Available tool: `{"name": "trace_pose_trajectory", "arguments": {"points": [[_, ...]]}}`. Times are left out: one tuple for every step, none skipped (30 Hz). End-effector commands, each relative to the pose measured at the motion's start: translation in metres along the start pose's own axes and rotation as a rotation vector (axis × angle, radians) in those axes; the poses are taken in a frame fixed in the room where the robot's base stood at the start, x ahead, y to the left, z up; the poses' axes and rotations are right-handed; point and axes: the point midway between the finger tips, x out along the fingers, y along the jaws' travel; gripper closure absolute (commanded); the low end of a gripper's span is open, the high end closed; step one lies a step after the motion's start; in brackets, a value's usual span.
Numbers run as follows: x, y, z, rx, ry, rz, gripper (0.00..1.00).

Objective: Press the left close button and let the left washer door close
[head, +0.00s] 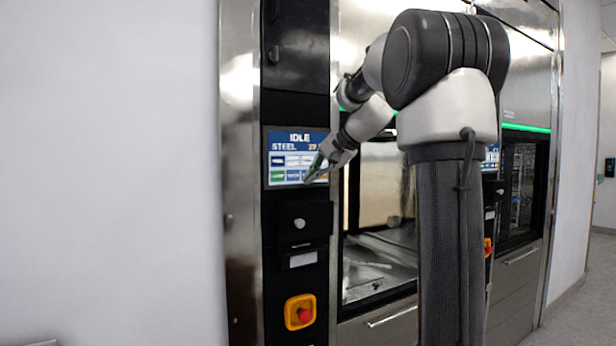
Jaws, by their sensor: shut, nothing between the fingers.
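The left washer's touch screen (297,157) sits on a black panel and reads "IDLE" and "STEEL". Rows of small coloured buttons fill its lower half. My gripper (308,181) is shut and empty, with its fingertips in front of the screen's lower right part. I cannot tell whether they touch it. The fingers hide some lower right buttons, and no button label for closing is readable. The left washer opening (385,205) is uncovered, and its metal interior shows. My arm hides its right part.
A red emergency stop on a yellow plate (300,312) is low on the panel. A second washer (522,180) with a dark front stands to the right. A white wall (110,170) fills the left side. Grey floor (590,270) shows at far right.

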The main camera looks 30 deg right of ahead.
Motion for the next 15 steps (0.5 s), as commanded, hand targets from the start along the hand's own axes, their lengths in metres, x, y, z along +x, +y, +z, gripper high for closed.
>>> {"name": "trace_pose_trajectory", "arguments": {"points": [[0.0015, -0.0008, -0.0008, 0.000, -0.001, 0.000, 1.00], [0.0023, -0.0014, -0.0014, 0.000, -0.001, 0.000, 1.00], [0.0033, -0.0022, -0.0021, 0.000, -0.001, 0.000, 1.00], [0.0040, -0.0028, -0.0027, 0.000, -0.001, 0.000, 1.00], [0.0044, -0.0034, -0.0031, 0.000, 0.000, 0.000, 1.00], [0.0048, -0.0038, -0.0034, 0.000, 0.000, 0.000, 1.00], [0.0049, -0.0039, -0.0035, 0.000, 0.000, 0.000, 1.00], [0.0048, -0.0040, -0.0035, 0.000, 0.000, 0.000, 1.00], [0.0048, -0.0039, -0.0035, 0.000, 0.000, 0.000, 1.00], [0.0047, -0.0039, -0.0035, 0.000, 0.000, 0.000, 1.00], [0.0047, -0.0038, -0.0035, 0.000, 0.000, 0.000, 1.00], [0.0047, -0.0038, -0.0035, 0.000, 0.000, 0.000, 1.00], [0.0047, -0.0038, -0.0035, 0.000, 0.000, 0.000, 1.00], [0.0047, -0.0038, -0.0035, 0.000, 0.000, 0.000, 1.00], [0.0048, -0.0038, -0.0035, 0.000, 0.000, 0.000, 1.00]]}}
